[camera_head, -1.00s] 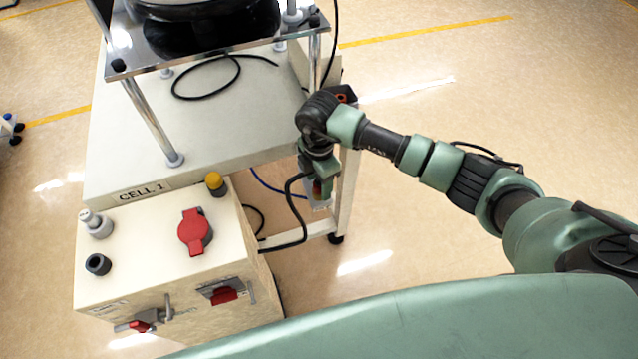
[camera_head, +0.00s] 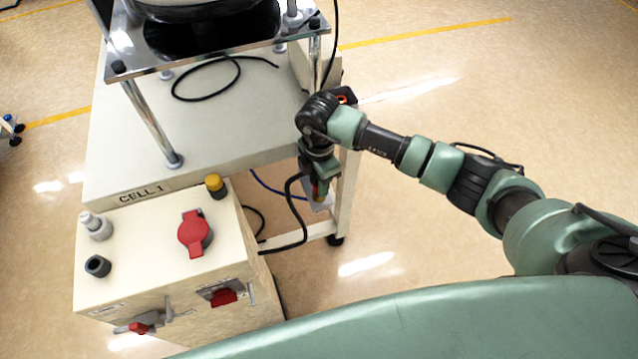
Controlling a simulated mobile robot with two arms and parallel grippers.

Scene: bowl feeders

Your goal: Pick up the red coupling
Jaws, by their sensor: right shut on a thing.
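My right gripper (camera_head: 319,187) points down beside the right front leg of the bench and is shut. A small bit of red, which I take for the red coupling (camera_head: 315,190), shows between its fingers. Most of the coupling is hidden by the fingers and wrist. A black hose (camera_head: 291,190) curves up close to the gripper; I cannot make out where it joins the coupling. My left gripper is not in view.
The bench (camera_head: 200,130) labelled CELL 1 carries a bowl feeder (camera_head: 210,30) on metal posts. Open floor lies to the right.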

